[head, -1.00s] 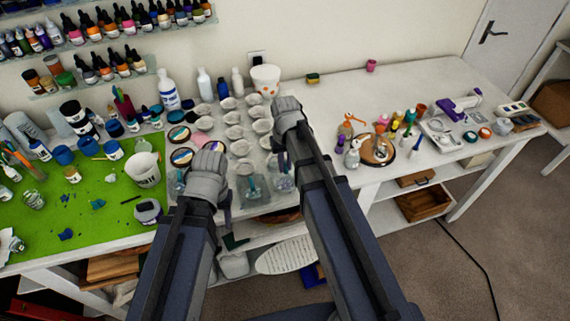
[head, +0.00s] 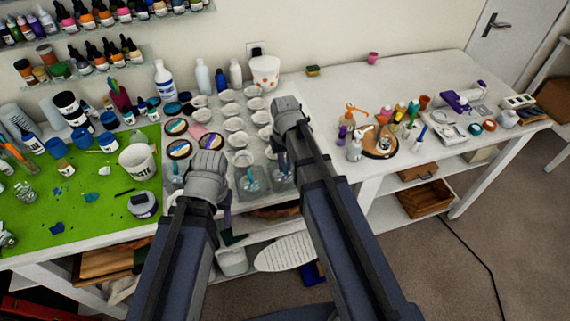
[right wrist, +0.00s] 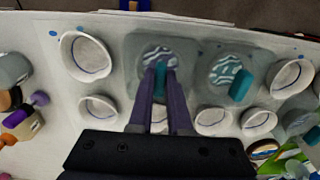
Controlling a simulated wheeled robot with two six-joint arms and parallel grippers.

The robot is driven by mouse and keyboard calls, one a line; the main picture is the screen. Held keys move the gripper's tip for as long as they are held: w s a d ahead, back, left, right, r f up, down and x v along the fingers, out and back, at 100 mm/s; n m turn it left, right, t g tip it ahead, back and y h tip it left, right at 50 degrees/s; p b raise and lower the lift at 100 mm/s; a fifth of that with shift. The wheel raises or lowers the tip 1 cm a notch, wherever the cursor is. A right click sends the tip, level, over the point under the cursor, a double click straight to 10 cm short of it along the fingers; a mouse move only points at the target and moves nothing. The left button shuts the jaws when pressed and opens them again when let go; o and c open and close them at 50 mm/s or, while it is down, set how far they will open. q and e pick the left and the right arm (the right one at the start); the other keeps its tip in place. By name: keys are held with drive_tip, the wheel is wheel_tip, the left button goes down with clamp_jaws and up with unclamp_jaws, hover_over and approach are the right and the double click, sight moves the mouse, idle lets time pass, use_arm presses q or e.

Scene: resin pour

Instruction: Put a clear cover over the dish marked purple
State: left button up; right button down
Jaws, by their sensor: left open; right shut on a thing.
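In the right wrist view, my right gripper (right wrist: 160,72) is shut on the teal handle of a clear square cover (right wrist: 187,47). In the head view, clear covers (head: 250,180) stand near the table's front edge, below my right gripper (head: 282,145). My left gripper (head: 208,180) is open to their left, with its fingertips mostly hidden. White dishes (head: 236,124) stand in rows behind; some (right wrist: 88,57) show bluish rings, but I cannot tell which is marked purple.
A green mat (head: 90,195) with a white bucket (head: 138,160) and bottles is at the left. A white tub (head: 265,73) stands at the back.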

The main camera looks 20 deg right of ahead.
drive_tip(key=shift+f, duration=0.2)
idle(0.3)
drive_tip(key=c, duration=0.8)
unclamp_jaws()
drive_tip(key=shift+r, duration=0.15)
wheel_tip(320, 180, up, 8)
drive_tip(key=p, duration=0.7)
drive_tip(key=shift+f+p, duration=0.2)
drive_tip(key=shift+p, duration=0.1)
